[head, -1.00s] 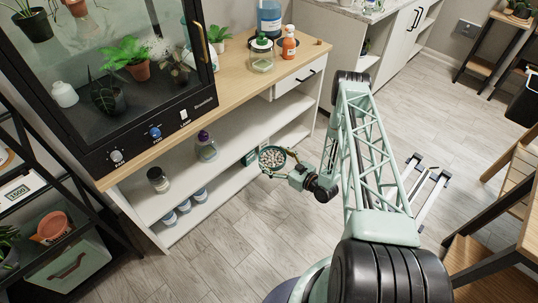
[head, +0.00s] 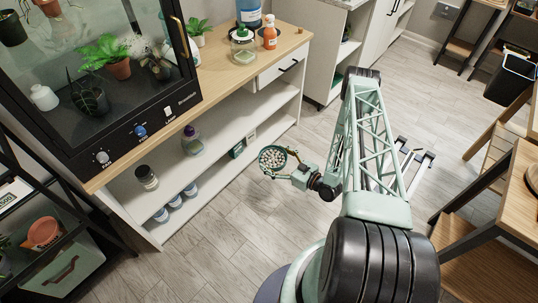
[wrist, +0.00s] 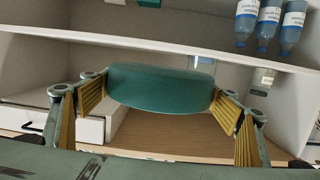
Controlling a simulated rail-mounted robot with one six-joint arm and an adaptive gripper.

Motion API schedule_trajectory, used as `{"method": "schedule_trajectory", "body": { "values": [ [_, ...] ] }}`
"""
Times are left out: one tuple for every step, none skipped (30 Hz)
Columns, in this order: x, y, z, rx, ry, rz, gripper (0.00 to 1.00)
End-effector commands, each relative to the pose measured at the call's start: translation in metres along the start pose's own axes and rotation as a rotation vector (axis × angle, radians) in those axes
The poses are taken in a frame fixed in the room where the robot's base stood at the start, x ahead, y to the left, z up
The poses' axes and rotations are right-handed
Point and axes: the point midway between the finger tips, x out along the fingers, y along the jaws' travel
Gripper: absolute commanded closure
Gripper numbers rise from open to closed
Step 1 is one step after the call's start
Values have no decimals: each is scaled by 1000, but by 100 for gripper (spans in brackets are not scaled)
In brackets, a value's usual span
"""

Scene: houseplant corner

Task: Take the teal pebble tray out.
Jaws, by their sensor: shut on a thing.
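The teal pebble tray (head: 272,160) is round and filled with pale pebbles. My gripper (head: 280,160) is shut on it, with one finger on either side of its rim. In the head view the tray is held in the air in front of the white shelf unit, over the grey floor, and looks about level. In the wrist view the tray's smooth teal side (wrist: 160,88) sits between the ribbed yellow finger pads; its pebbles are hidden there.
The white shelf unit (head: 225,120) holds a purple-capped jar (head: 191,140), a dark-lidded jar (head: 147,177), several blue-labelled bottles (head: 175,201) and a small teal box (head: 237,149). Open floor (head: 250,235) lies below the tray.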

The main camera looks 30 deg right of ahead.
Motion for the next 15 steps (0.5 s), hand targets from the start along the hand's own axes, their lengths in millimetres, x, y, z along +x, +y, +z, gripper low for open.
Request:
{"method": "schedule_trajectory", "body": {
  "values": [
    [-5,0,0,1,1,1,35],
    [-8,1,0,1,1,2,35],
    [-11,1,1,1,1,2,35],
    [-14,1,1,1,1,3,35],
    [-16,1,2,1,1,2,35],
    [-20,1,2,1,1,2,35],
    [-23,1,2,1,1,2,35],
    [-25,1,2,0,1,2,35],
    [-28,1,3,0,1,2,35],
    [-31,1,4,0,1,2,35],
    [-33,1,4,0,1,2,35],
    [-36,1,4,0,1,1,35],
    [-38,1,5,1,1,1,35],
    [-40,1,5,1,1,1,35],
    [-42,1,6,1,1,1,35]
  ]
}}
